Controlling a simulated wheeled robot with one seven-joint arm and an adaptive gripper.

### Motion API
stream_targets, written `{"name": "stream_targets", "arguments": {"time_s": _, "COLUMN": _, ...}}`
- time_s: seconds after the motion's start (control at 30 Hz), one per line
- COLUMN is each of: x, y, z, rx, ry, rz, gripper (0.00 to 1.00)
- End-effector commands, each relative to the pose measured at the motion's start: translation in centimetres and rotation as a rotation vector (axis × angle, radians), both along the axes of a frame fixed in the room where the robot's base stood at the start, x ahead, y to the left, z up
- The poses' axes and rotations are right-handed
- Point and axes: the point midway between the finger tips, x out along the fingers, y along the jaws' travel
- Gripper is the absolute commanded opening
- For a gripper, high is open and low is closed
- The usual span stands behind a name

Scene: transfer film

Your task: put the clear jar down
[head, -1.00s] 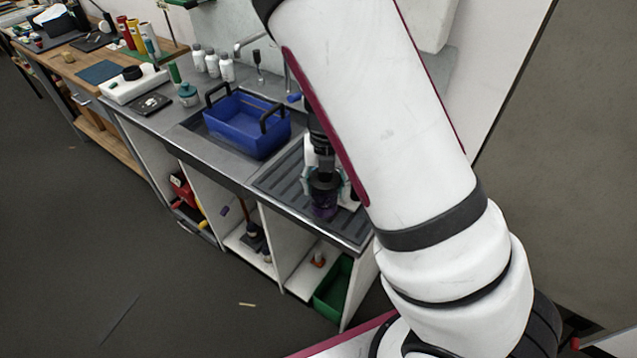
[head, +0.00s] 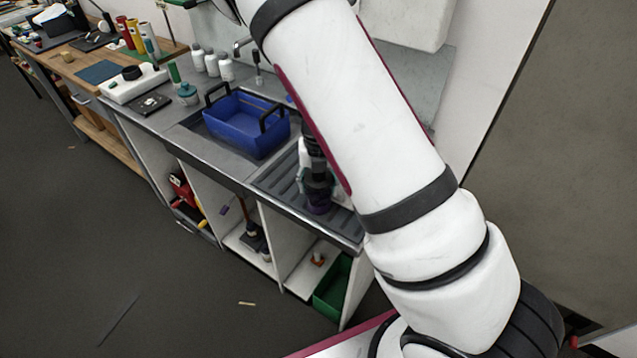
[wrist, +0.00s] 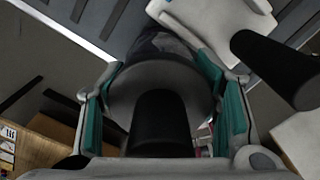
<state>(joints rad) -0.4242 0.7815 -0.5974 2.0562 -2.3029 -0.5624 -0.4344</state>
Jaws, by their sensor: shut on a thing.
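The clear jar (head: 319,208) looks dark with a purple tint in the head view. It shows just under my gripper (head: 317,184), over the ribbed grey drainboard (head: 279,180) right of the sink. In the wrist view, the teal-padded fingers of my gripper (wrist: 163,100) are closed on both sides of a dark grey round body with a black cylindrical top, which I take to be the jar. I cannot tell whether its base touches the drainboard. My arm hides part of the drainboard's right side.
A blue tub (head: 245,124) with black handles sits in the sink to the left. White bottles (head: 211,64) stand at the back of the counter. A white object with a black cylinder (wrist: 275,68) lies close to my right finger. The drainboard's front left is clear.

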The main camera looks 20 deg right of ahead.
Motion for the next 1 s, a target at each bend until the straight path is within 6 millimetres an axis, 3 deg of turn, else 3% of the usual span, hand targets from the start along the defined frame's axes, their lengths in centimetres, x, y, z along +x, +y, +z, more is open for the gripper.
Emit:
{"name": "stream_targets", "arguments": {"time_s": 0.03, "x": 0.0, "y": 0.0, "z": -0.1, "rx": -0.001, "ry": 0.001, "rz": 0.000, "gripper": 0.59}}
{"name": "stream_targets", "arguments": {"time_s": 0.1, "x": 0.0, "y": 0.0, "z": -0.1, "rx": -0.001, "ry": 0.000, "rz": 0.000, "gripper": 0.75}}
{"name": "stream_targets", "arguments": {"time_s": 0.13, "x": 0.0, "y": 0.0, "z": -0.1, "rx": 0.000, "ry": 0.000, "rz": 0.000, "gripper": 0.77}}
{"name": "stream_targets", "arguments": {"time_s": 0.57, "x": 0.1, "y": 0.0, "z": 0.7, "rx": 0.001, "ry": -0.001, "rz": 0.001, "gripper": 0.77}}
{"name": "stream_targets", "arguments": {"time_s": 1.0, "x": 0.1, "y": 0.1, "z": 9.1, "rx": 0.001, "ry": -0.004, "rz": 0.002, "gripper": 0.77}}
